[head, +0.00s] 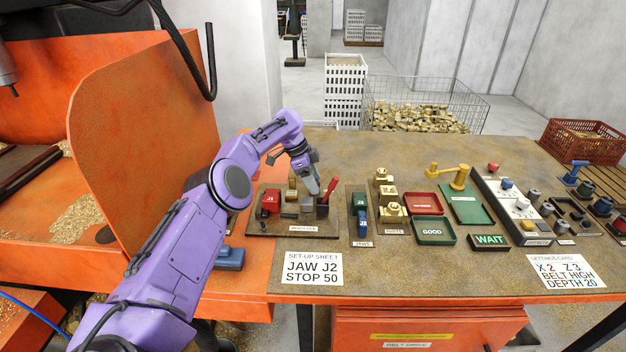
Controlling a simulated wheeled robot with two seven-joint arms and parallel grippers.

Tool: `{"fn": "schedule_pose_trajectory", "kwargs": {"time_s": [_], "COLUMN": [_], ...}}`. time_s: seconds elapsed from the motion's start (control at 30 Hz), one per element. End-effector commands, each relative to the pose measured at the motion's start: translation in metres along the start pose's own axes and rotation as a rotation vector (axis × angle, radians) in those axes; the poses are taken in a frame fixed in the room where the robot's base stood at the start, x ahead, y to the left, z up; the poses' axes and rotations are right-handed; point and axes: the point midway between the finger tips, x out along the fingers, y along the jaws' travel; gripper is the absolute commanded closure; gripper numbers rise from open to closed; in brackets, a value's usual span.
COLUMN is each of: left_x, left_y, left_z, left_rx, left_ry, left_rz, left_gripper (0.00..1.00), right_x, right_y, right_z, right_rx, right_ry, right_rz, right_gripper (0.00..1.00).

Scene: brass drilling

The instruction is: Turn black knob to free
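My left arm reaches in from the lower left. Its gripper (312,186) points down over the dark fixture plate (262,226), close to a grey block and a red lever (329,189). The fingers are small and seen at an angle, so I cannot tell whether they are open or shut. I cannot single out one black knob for sure. Dark knobs stand on the control panels at the right: one on the pale panel (522,203) and one just right of it (547,209). Part of the fixture is hidden behind the gripper. My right gripper is out of view.
A red block (270,201) sits on the fixture plate and blue jaws (360,220) stand right of it. Brass parts (391,210), a red tray (424,193) and a green GOOD tray (434,242) follow. An orange guard (140,140) rises at the left. The front table strip holds cards.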

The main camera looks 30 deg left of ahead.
Motion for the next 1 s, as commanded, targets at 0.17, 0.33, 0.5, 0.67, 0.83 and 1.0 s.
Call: {"fn": "schedule_pose_trajectory", "kwargs": {"time_s": [0.17, 0.33, 0.5, 0.67, 0.83, 1.0], "left_x": [-0.014, -0.054, -0.091, -0.103, -0.104, -0.104], "left_y": [-0.001, -0.001, 0.0, 0.0, 0.0, 0.0], "left_z": [0.0, -0.002, -0.004, -0.003, -0.003, -0.003], "left_rx": [0.001, 0.001, 0.003, 0.002, 0.002, 0.003], "left_ry": [0.001, 0.001, -0.001, -0.001, -0.001, -0.001], "left_rz": [-0.004, -0.005, 0.0, 0.002, 0.002, 0.002], "left_gripper": [0.4, 0.4, 0.4, 0.4, 0.4, 0.4], "right_x": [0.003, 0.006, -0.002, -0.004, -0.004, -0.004], "right_y": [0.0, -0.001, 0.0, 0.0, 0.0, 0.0], "right_z": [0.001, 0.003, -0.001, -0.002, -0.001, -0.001], "right_rx": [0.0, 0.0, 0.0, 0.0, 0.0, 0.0], "right_ry": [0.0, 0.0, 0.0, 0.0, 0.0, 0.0], "right_rz": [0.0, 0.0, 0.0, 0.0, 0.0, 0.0], "right_gripper": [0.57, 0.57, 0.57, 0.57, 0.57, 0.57]}}
